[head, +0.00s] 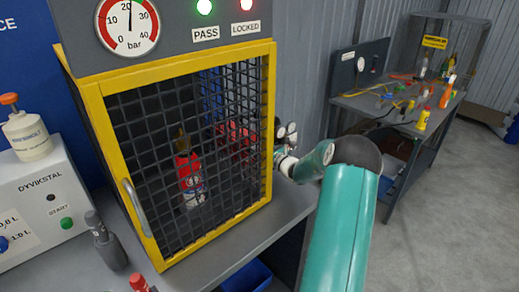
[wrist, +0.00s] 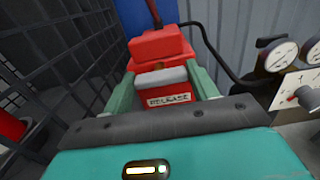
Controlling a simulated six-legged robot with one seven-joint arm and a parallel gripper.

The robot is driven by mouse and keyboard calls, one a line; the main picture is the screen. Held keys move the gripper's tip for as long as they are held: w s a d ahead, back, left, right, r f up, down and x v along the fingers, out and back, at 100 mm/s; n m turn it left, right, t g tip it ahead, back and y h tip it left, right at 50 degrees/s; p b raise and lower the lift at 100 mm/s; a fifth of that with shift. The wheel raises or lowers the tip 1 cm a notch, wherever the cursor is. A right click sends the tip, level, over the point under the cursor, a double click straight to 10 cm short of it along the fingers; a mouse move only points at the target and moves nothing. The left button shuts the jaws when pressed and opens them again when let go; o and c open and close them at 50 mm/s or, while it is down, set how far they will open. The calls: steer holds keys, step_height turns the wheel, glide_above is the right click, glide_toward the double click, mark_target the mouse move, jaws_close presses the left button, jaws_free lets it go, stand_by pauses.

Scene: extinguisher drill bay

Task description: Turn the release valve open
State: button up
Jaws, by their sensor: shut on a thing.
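The release valve (wrist: 160,48) is a red block with a grey front part and a white label reading RELEASE, in the middle of the wrist view. My gripper (wrist: 162,80) has one green finger on each side of the grey part and is shut on it. In the head view my arm reaches round the right side of a yellow-framed cage (head: 92,105). Red parts (head: 235,138) show through the mesh there. The fingertips are hard to make out in that view. How far the valve is turned I cannot tell.
The cage door is shut, with a red extinguisher (head: 188,172) upright inside. Above it are a gauge (head: 128,25) and lamps marked PASS and LOCKED. Small dials (wrist: 282,55) and a black hose lie close right of the valve. A cluttered bench (head: 400,105) stands behind right.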

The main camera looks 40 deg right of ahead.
steer(key=shift+n, duration=1.6)
steer(key=shift+a+n, duration=0.1)
steer(key=shift+n, duration=1.9)
steer(key=o, duration=1)
steer(key=s, duration=1.4)
steer(key=shift+d, duration=0.2)
